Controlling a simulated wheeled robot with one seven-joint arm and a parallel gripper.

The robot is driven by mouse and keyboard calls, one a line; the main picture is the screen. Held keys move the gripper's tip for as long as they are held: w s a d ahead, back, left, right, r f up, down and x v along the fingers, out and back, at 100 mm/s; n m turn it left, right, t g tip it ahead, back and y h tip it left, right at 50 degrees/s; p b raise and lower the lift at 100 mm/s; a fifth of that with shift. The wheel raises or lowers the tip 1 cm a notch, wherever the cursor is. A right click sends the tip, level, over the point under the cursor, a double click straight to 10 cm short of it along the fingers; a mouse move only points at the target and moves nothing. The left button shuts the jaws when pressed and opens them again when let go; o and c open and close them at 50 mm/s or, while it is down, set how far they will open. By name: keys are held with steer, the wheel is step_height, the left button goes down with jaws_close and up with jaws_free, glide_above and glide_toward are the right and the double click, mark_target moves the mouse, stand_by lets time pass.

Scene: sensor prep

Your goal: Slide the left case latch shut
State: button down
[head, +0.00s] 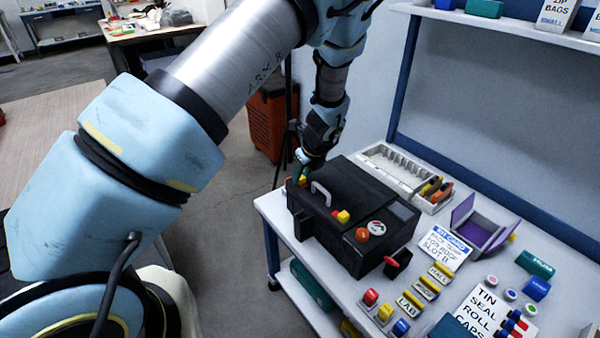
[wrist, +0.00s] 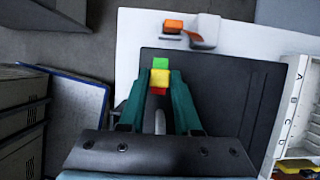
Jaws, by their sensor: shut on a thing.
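The black case (head: 345,243) lies closed on the white bench, with a grey handle (head: 321,190) on it. My gripper (head: 300,172) reaches down to the case's far left part. In the wrist view my gripper's teal fingers (wrist: 160,88) are shut on the yellow tab of the left latch (wrist: 160,77). Green shows beyond the tab and red on its near side. A second latch (head: 342,216), with a yellow tab and a red patch beside it, is nearer the middle of the case. The fingers partly hide the left latch in the head view.
A white slotted rack (head: 385,168) stands behind the case. A purple open box (head: 483,226), cards and several coloured caps crowd the bench to the right. An orange knob (head: 362,235) sits on the case. The bench's left edge is close to the case.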

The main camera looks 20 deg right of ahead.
steer(key=shift+s+d, duration=0.1)
steer(key=shift+s, duration=0.6)
steer(key=c, duration=0.6)
jaws_free()
steer(key=shift+r, duration=0.1)
steer(key=b+v, duration=0.1)
steer(key=v, duration=0.9)
steer(key=shift+s+r+b, duration=0.1)
steer(key=shift+r+b, duration=0.2)
